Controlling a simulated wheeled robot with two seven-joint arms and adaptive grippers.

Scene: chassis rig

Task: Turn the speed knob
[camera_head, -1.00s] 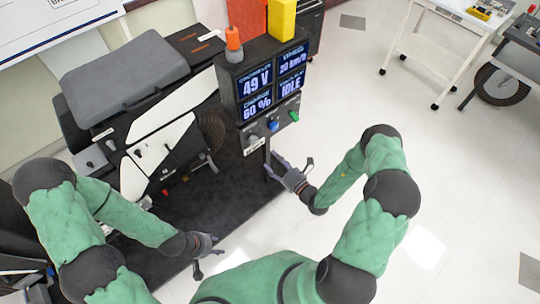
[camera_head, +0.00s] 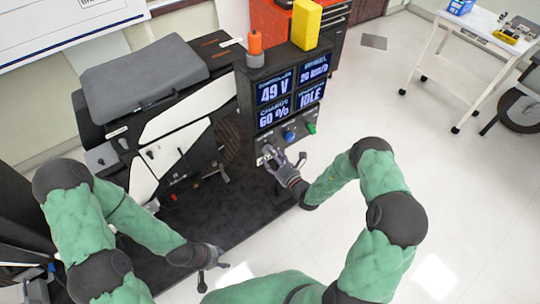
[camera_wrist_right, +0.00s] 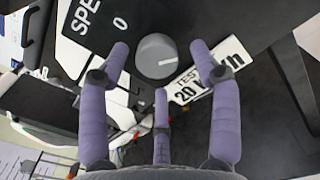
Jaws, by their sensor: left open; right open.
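The grey round speed knob (camera_wrist_right: 156,56) with a white pointer line shows in the right wrist view, on the dark panel beside "SPE", "0" and a "TEST 20 km/h" label. My right gripper (camera_wrist_right: 160,70) is open, with its purple fingers spread around the knob and visible gaps beside it. In the head view, my right gripper (camera_head: 276,158) is at the lower left of the control box (camera_head: 247,112) and mostly hides the knob. My left gripper (camera_head: 212,262) is open and empty, low over the black mat, far from the box.
A blue button (camera_head: 289,136) and a green knob (camera_head: 310,128) sit right of my right gripper. The box's screens (camera_head: 290,94) read 49 V, 60 % and IDLE. An orange lamp (camera_head: 254,43) and a yellow block (camera_head: 306,25) stand on top. The seated rig (camera_head: 145,80) is at left.

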